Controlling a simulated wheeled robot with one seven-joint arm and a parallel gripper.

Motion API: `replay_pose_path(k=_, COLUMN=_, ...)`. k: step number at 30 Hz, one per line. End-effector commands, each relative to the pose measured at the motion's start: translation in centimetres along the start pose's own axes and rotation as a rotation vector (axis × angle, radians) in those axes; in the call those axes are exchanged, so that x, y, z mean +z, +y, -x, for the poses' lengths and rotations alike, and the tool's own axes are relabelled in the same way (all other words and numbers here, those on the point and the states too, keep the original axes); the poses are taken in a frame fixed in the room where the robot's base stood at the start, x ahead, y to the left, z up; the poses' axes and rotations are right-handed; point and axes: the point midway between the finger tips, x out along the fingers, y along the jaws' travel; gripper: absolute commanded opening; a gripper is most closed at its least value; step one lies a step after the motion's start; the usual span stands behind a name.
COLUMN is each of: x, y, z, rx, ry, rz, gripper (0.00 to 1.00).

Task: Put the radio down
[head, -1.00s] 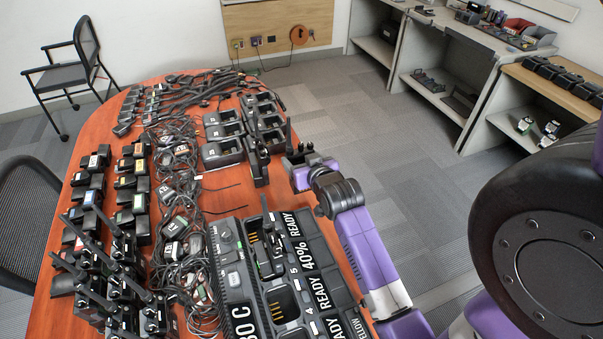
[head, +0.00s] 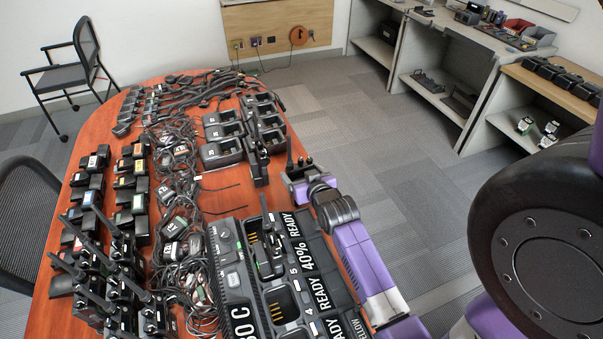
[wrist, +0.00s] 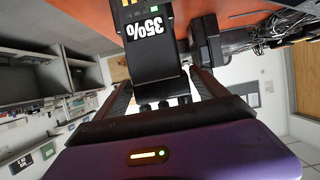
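My gripper (head: 297,175) is at the right edge of the table, reaching in from the lower right. It is shut on a black radio (head: 303,162) whose antenna and knobs point up.
A multi-bay charger (head: 262,290) holding a radio (head: 268,255) stands in front. Another black radio (head: 256,160) stands just left of my gripper, beside single chargers (head: 222,152). Tangled cables (head: 180,200) and several radios (head: 110,275) fill the left. Open floor (head: 400,190) lies right.

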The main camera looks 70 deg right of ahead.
Motion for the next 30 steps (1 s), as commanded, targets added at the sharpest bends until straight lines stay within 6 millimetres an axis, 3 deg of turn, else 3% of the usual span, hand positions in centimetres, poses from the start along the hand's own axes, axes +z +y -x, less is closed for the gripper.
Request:
replay_pose_path(k=14, x=-0.3, y=0.0, z=0.5, rx=0.0, ry=0.0, rz=0.0, gripper=0.94)
replay_pose_path(k=30, x=-0.2, y=0.0, z=10.2, rx=-0.001, ry=-0.001, rz=0.001, gripper=0.94)
